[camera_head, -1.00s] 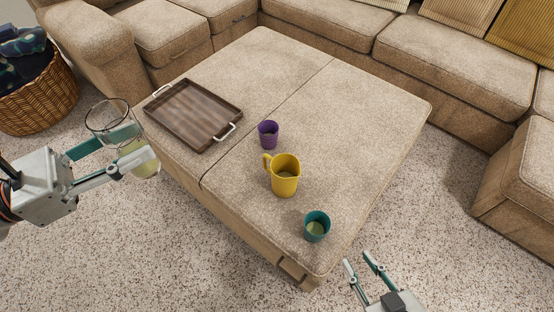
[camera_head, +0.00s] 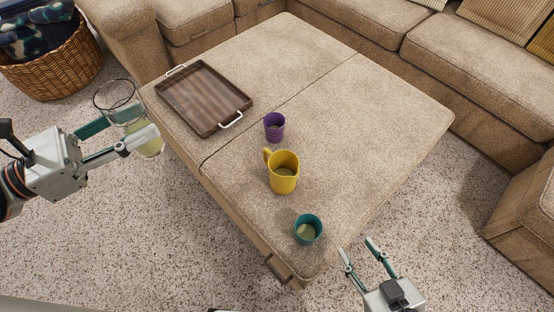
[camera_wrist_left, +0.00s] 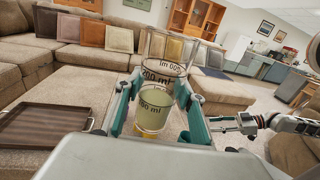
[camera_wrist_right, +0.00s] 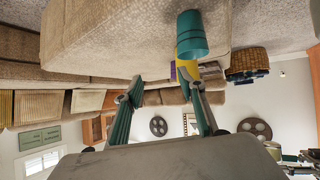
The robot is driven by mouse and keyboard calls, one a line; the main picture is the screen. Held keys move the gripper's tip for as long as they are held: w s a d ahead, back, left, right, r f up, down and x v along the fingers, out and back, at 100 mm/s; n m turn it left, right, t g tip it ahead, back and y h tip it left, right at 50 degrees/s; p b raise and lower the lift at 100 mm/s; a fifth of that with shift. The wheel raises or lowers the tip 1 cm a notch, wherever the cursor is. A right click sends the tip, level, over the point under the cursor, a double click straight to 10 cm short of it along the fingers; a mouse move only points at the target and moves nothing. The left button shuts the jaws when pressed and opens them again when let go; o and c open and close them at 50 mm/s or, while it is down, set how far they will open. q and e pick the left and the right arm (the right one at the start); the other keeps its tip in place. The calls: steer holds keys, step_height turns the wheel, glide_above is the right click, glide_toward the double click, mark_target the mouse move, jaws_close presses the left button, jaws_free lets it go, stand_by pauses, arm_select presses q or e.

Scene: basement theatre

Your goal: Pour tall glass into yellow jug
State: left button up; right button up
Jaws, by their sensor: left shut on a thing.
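The tall clear glass (camera_head: 118,95) holds pale yellow-green liquid in its lower part. My left gripper (camera_head: 138,128) is shut on it, left of the ottoman and beyond its edge. The glass, with volume markings, also shows between the fingers in the left wrist view (camera_wrist_left: 156,98). The yellow jug (camera_head: 283,178) stands upright on the ottoman, well to the right of the glass, with some liquid inside. It is partly hidden behind the teal cup in the right wrist view (camera_wrist_right: 186,69). My right gripper (camera_head: 357,247) is open and empty off the ottoman's near right corner.
A purple cup (camera_head: 274,127) stands behind the jug; a teal cup (camera_head: 308,230) with liquid stands in front. A brown tray (camera_head: 205,98) with light handles lies at the ottoman's left (camera_head: 375,120). The ottoman's right side is clear. A wicker basket (camera_head: 62,72) and sofas surround it.

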arm_select(q)
steer(key=w+d+f+b, duration=0.1)
steer(key=w+f+b, duration=0.1)
steer(key=w+f, duration=0.55)
steer(key=w+d+f+m+g+h+b, duration=0.1)
steer(key=w+d+f+g+b, duration=0.1)
steer(key=w+d+f, duration=0.6)
steer(key=w+d+f+m+g+h+b, duration=0.1)
steer(key=w+d+f+b, duration=0.4)
steer(key=d+f, duration=0.5)
step_height(320, 180, down, 3)
steer(key=w+m+g, duration=0.1)
steer(key=w, duration=0.1)
steer(key=shift+w+r, duration=0.2)
steer(key=shift+w, duration=0.15)
arm_select(e)
steer(key=a+r+m+t+y, duration=0.1)
steer(key=a+r+m+y, duration=0.1)
steer(key=a+m, duration=0.4)
steer(key=a, duration=0.3)
steer(key=shift+w+a+r+t, duration=0.15)
steer(key=shift+w+a+t, duration=0.15)
steer(key=shift+w, duration=0.1)
arm_select(q)
steer(key=shift+s+f+m, duration=0.1)
steer(key=shift+f+m, duration=0.05)
steer(key=shift+m, duration=0.25)
